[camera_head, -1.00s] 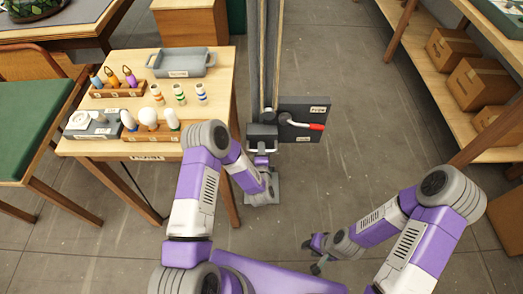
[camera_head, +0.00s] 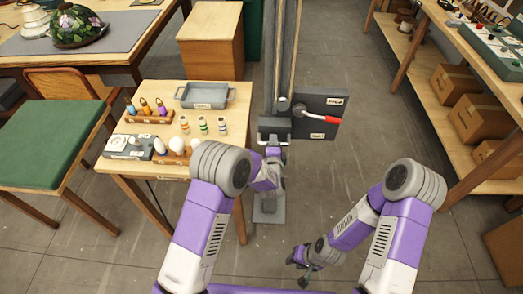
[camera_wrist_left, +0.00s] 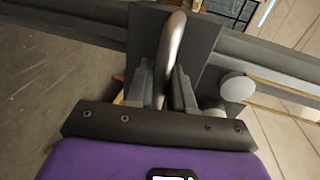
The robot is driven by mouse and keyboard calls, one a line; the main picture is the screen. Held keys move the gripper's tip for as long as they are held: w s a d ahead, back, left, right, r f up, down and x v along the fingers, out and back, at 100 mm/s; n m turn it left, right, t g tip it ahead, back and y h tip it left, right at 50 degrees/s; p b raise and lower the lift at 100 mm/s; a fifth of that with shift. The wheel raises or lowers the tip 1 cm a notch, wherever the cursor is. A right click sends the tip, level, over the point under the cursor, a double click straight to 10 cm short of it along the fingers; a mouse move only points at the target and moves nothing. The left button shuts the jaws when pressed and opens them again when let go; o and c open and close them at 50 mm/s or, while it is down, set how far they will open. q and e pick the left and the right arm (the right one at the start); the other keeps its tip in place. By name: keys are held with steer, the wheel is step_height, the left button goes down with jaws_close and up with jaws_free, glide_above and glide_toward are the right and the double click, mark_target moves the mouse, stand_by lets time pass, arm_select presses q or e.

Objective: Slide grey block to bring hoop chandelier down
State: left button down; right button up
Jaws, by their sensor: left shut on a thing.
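The grey block (camera_head: 274,125) sits on the tall upright post (camera_head: 282,65), at the left of a dark panel. My left gripper (camera_head: 273,150) is at the block's near side. In the left wrist view my left gripper (camera_wrist_left: 164,88) is shut on a rounded metal handle (camera_wrist_left: 174,45), which stands between its two fingers in front of a dark grey plate (camera_wrist_left: 203,45). My right gripper (camera_head: 301,268) hangs low over the floor, small in view; its fingers look apart and empty. The hoop chandelier is not in view.
The dark panel (camera_head: 332,106) carries a red-tipped lever (camera_head: 318,117) and small labels. A wooden table (camera_head: 160,88) at left holds a grey tray (camera_head: 204,95), bulbs and sockets. Shelves with boxes (camera_head: 482,117) stand at right. The floor between is clear.

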arm_select(q)
step_height(320, 180, up, 40)
steer(key=p, duration=2.3)
steer(key=shift+r, duration=0.25)
steer(key=shift+w+r, duration=0.1)
steer(key=c, duration=1.1)
jaws_free()
steer(key=shift+d, duration=0.1)
